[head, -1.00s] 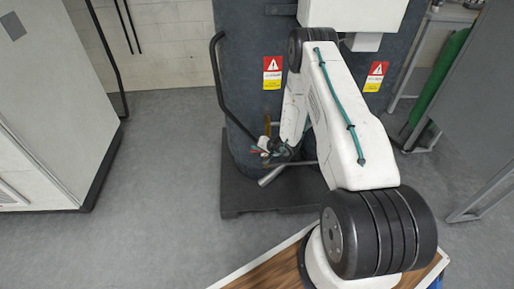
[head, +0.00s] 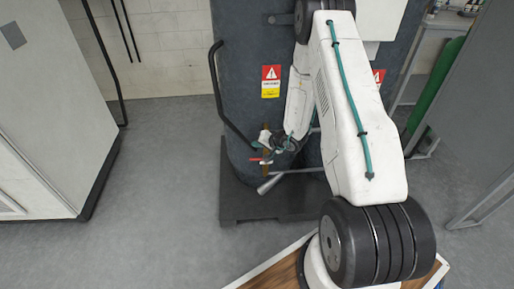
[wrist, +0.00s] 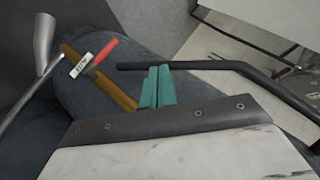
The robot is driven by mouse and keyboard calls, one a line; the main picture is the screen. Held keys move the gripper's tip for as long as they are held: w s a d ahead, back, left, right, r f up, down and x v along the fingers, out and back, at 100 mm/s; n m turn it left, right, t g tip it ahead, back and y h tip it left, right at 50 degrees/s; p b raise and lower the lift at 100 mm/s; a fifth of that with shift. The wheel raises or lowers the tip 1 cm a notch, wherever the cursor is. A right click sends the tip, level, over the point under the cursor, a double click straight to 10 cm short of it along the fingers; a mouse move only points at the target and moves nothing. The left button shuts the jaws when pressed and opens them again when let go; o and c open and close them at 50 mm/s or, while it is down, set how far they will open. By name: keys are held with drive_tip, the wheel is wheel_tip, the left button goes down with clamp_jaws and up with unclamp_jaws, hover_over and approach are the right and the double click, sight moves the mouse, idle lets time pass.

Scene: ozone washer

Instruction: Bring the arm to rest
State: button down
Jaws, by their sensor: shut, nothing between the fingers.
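My gripper (wrist: 157,88) shows teal fingers in the wrist view, closed together with nothing between them. In the head view my gripper (head: 283,143) is low in front of the dark tank, near a small valve with a red handle (head: 256,160). In the wrist view the red handle (wrist: 105,49) carries a white tag and sits by a brass pipe (wrist: 112,92), left of the fingers and apart from them. My arm is bent, its forearm hanging down in front of the tanks.
A dark grey tank (head: 240,70) with a warning label stands on a black base (head: 240,205). A black curved handrail (head: 222,100) runs close to the gripper; it crosses behind the fingers in the wrist view (wrist: 215,65). A grey pipe end (head: 268,185) sticks out. Open floor (head: 150,220) lies left.

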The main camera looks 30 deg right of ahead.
drive_tip(key=shift+s+a+r, duration=0.1)
drive_tip(key=shift+s+r, duration=0.3)
drive_tip(key=shift+r, duration=0.2)
